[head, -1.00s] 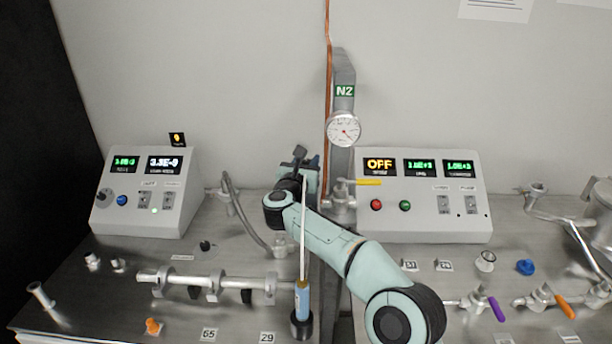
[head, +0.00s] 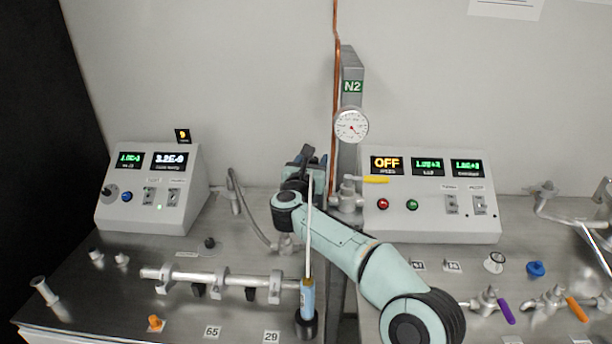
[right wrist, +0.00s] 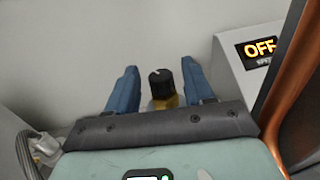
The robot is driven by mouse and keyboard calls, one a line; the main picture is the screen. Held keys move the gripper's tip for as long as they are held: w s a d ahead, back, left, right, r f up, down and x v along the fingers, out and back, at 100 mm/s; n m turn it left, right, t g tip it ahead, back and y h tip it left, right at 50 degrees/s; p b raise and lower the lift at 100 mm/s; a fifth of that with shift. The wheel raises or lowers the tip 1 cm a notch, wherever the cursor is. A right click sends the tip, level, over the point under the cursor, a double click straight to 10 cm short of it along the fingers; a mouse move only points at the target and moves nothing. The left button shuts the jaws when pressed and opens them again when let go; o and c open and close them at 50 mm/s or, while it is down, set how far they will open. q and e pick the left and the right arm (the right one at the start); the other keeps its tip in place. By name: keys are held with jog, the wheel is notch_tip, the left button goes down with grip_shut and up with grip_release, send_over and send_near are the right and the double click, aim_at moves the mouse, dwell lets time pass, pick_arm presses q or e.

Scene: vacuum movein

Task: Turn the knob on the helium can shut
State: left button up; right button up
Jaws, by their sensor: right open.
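A black knob (right wrist: 161,78) with a white mark on top sits on a brass-coloured body (right wrist: 163,101) in the right wrist view. My right gripper (right wrist: 159,72) is open, with one blue finger on each side of the knob and a gap on both sides. In the head view my right gripper (head: 309,160) is at the back, just left of the grey N2 post, and it hides the knob. The can under the knob cannot be made out. A slim blue cylinder (head: 307,296) with a long white tube stands at the front. My left gripper is not in view.
The grey N2 post (head: 351,68) with a gauge (head: 351,126) and copper pipe (head: 337,70) stands close right of the gripper. A control box (head: 432,230) stands right, another (head: 150,215) left. A metal manifold (head: 205,279) lies front left.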

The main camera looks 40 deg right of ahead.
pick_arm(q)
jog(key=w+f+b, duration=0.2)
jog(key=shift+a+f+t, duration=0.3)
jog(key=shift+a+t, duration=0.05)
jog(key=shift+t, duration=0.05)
pick_arm(e)
jog(key=v, duration=1.2)
jog(key=shift+s, duration=0.15)
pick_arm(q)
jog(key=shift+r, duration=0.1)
pick_arm(e)
jog(key=shift+o, duration=0.3)
jog(key=shift+a, duration=0.1)
